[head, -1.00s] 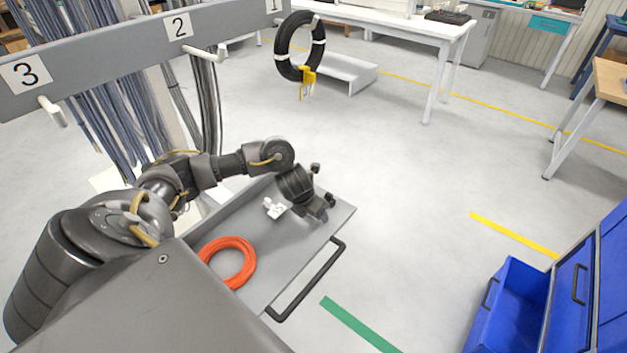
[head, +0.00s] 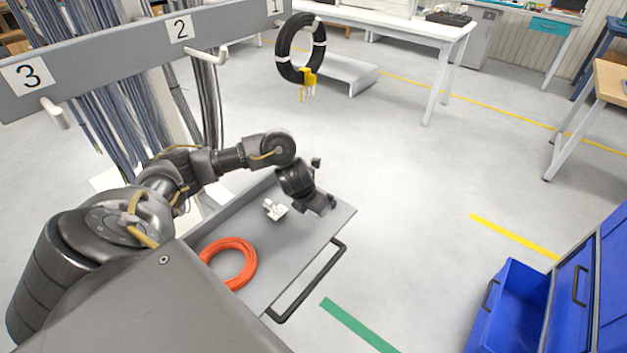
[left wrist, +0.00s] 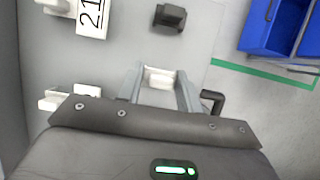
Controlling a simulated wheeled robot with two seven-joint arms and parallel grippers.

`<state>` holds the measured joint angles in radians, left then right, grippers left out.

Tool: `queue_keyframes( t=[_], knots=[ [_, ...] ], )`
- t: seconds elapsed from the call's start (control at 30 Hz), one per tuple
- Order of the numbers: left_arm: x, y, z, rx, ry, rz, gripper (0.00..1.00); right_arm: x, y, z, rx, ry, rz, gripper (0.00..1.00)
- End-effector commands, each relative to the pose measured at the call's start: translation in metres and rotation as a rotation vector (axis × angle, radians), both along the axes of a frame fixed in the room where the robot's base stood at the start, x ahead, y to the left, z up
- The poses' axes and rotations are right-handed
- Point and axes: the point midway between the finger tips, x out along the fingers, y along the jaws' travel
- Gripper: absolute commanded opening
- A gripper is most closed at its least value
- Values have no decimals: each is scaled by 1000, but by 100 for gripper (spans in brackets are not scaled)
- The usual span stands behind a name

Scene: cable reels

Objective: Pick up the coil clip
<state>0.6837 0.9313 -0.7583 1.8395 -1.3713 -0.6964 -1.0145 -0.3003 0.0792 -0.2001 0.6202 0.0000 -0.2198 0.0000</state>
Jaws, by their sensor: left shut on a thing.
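My left gripper (head: 326,206) is low over the right side of the grey tray (head: 283,262), fingers pointing down. In the left wrist view, its two grey fingers (left wrist: 160,74) are shut on a small white piece, which I take to be the coil clip (left wrist: 159,80). In the head view the gripper hides this piece. I cannot tell whether it still touches the tray. Another white clip-like piece (head: 274,209) lies on the tray left of the gripper. My right gripper is in neither view.
An orange cable coil (head: 229,262) lies at the tray's near left. In the left wrist view a dark block (left wrist: 170,18) and a white piece with a "21" label (left wrist: 91,18) show. A black coil (head: 282,48) hangs from the numbered rail (head: 110,62). Blue drawers (head: 508,305) stand right.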

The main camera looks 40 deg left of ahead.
Motion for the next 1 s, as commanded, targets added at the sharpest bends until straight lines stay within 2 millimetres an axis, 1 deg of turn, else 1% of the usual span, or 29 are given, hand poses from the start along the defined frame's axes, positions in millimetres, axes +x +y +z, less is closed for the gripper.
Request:
queue_keyframes(
  t=[0.03,0.1,0.2,0.3,0.4,0.57,0.77,0.8,0.93,1.0],
  knots=[
    [2,0,14,0,-8,-3,16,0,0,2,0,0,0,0],
    [2,0,29,2,-7,-4,16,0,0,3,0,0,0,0],
    [2,1,51,3,-5,-3,16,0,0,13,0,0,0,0],
    [1,1,65,3,-3,-1,16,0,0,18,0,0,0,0],
    [1,0,73,2,-3,-1,16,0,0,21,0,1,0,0],
    [0,0,78,0,0,0,16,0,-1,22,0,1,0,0],
    [0,0,77,0,0,0,16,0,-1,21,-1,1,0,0],
    [0,0,77,0,0,0,33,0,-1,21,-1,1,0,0],
    [0,0,77,0,0,0,16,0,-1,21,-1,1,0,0],
    [0,0,77,0,0,0,16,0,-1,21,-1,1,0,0]
  ],
)
